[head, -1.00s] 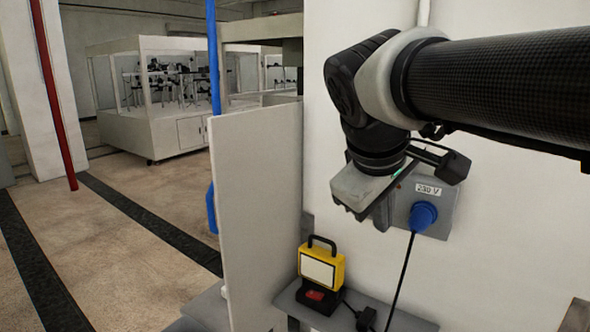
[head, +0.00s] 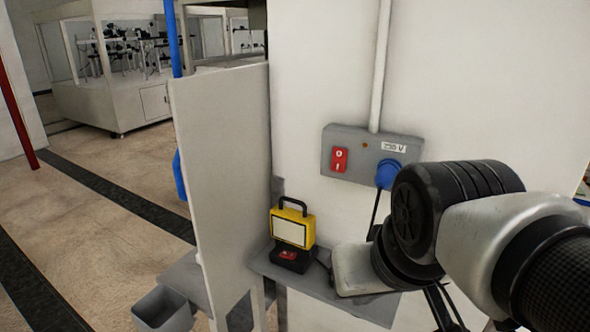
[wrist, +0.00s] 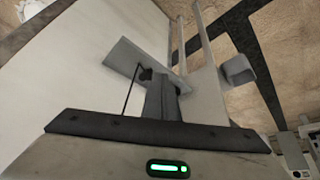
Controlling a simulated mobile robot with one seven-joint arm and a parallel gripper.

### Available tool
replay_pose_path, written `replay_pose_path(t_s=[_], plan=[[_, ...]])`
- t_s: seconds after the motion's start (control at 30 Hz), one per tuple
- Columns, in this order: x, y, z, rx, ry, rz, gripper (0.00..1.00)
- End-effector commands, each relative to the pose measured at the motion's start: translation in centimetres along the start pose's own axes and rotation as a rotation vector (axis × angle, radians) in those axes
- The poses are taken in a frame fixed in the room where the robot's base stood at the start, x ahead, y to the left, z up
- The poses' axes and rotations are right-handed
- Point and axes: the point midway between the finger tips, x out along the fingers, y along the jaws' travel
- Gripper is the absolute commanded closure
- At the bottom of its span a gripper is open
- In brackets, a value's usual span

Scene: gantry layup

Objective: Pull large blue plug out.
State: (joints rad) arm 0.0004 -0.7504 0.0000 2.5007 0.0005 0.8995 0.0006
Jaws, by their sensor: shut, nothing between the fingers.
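The large blue plug (head: 389,174) sits in the right part of a grey socket box (head: 348,139) on the white wall, under a "230 V" label. Its black cable (head: 375,214) hangs down; a cable also shows in the wrist view (wrist: 131,91). My gripper (head: 358,270) is below the plug, apart from it, in front of the small grey shelf. Its fingers are hidden in the head view. In the wrist view my gripper's fingers (wrist: 159,84) are together and empty, over the shelf area. The plug is not seen in the wrist view.
A yellow work lamp (head: 292,228) stands on the grey shelf (head: 328,296). The box carries a red switch (head: 339,159). A white partition (head: 222,170) stands to the left, with a grey bin (head: 162,308) low beside it.

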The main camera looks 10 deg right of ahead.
Motion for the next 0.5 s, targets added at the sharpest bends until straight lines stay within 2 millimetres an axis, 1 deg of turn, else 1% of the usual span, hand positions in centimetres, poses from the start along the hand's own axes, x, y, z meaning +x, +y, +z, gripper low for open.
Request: replay_pose_path(t_s=[0.47,0.5], plan=[[-0.01,0.0,-0.02,-0.001,0.0,0.0,1.0],[-0.01,0.0,-0.02,-0.001,0.0,0.0,0.97]])
